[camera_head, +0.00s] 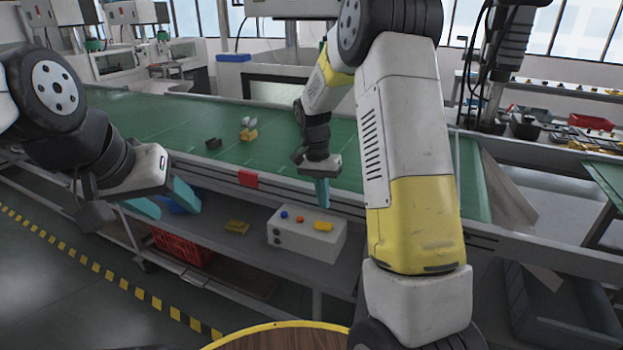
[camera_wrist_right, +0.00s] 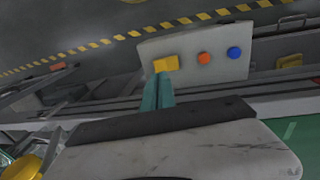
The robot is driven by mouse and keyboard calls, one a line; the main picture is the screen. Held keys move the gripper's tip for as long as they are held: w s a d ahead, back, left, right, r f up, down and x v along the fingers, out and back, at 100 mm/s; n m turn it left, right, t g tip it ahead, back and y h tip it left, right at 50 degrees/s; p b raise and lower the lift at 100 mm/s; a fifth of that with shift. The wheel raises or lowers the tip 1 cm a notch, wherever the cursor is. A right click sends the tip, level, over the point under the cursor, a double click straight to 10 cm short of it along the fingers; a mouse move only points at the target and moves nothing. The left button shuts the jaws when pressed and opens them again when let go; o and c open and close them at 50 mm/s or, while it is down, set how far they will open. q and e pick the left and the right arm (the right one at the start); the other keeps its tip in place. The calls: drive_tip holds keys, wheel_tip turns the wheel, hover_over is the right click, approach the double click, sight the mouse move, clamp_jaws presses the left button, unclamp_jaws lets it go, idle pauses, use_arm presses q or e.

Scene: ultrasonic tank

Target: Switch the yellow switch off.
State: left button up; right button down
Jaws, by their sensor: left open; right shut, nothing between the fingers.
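The yellow switch (camera_head: 323,226) is on the right end of a white control box (camera_head: 297,240) on the lower shelf, beside an orange button (camera_head: 300,219) and a blue button (camera_head: 284,214). My right gripper (camera_head: 323,205) is shut and empty, pointing down just above the switch. In the right wrist view the teal fingertips (camera_wrist_right: 159,78) reach the near edge of the yellow switch (camera_wrist_right: 166,63); I cannot tell whether they touch it. The switch's on or off position is not clear. My left gripper (camera_head: 168,204) is open and empty at the left, away from the box.
The green conveyor (camera_head: 215,115) with its metal edge lies behind and above the shelf. A round wooden top (camera_head: 285,338) is at the bottom. A grey bin (camera_head: 560,310) is at the right.

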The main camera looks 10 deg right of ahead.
sight(320, 226)
drive_tip(key=f, duration=0.6)
drive_tip(key=shift+s+d, duration=0.2)
drive_tip(key=shift+d, duration=0.15)
drive_tip(key=shift+s+d+f+t+y, duration=0.3)
drive_tip(key=shift+f+y, duration=0.1)
drive_tip(key=shift+y, duration=0.1)
drive_tip(key=shift+a+f, duration=0.1)
drive_tip(key=shift+f, duration=0.1)
drive_tip(key=shift+a, duration=0.1)
drive_tip(key=shift+w+a+r, duration=0.15)
drive_tip(key=shift+w+a, duration=0.35)
drive_tip(key=shift+a, duration=0.35)
drive_tip(key=shift+w+r, duration=0.1)
drive_tip(key=shift+r, duration=0.35)
wheel_tip(320, 226, up, 14)
drive_tip(key=shift+d+f, duration=0.15)
drive_tip(key=shift+d, duration=0.05)
